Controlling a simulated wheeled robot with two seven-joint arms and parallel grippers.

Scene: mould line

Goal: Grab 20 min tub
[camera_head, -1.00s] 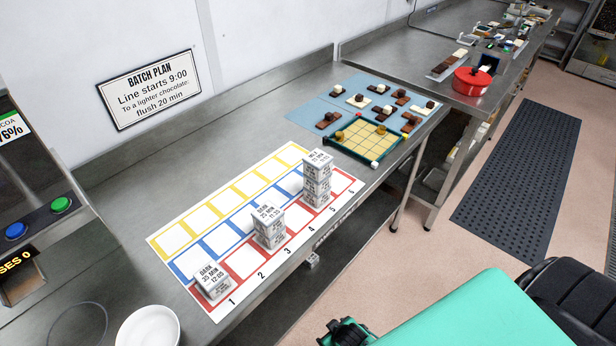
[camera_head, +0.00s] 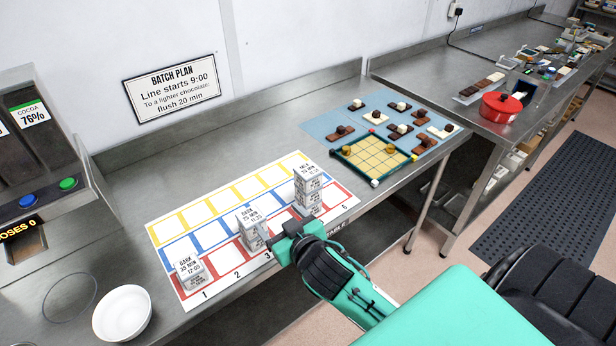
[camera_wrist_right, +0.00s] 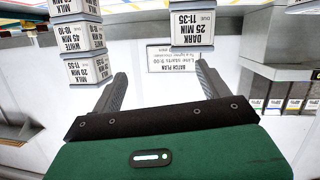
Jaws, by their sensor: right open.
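The 20 min tub, a white milk tub (camera_head: 306,170), sits on top of the stack towards the right end of the grid sheet (camera_head: 205,238). In the right wrist view, which is upside down, the 20 MIN label (camera_wrist_right: 87,68) shows at the left, beyond the white 45 MIN tub (camera_wrist_right: 83,38). My right gripper (camera_head: 284,230) is in front of the sheet's near edge, between this stack and the dark 25 min tub (camera_head: 251,218). Its fingers (camera_wrist_right: 160,82) are apart with nothing between them. My left gripper is out of view.
The dark 35 min tub (camera_head: 188,268) stands at the sheet's left end. A white bowl (camera_head: 122,313) is at the counter's front left. A yellow board (camera_head: 375,156) and chocolates on a blue mat (camera_head: 325,124) lie to the right. The counter behind the sheet is clear.

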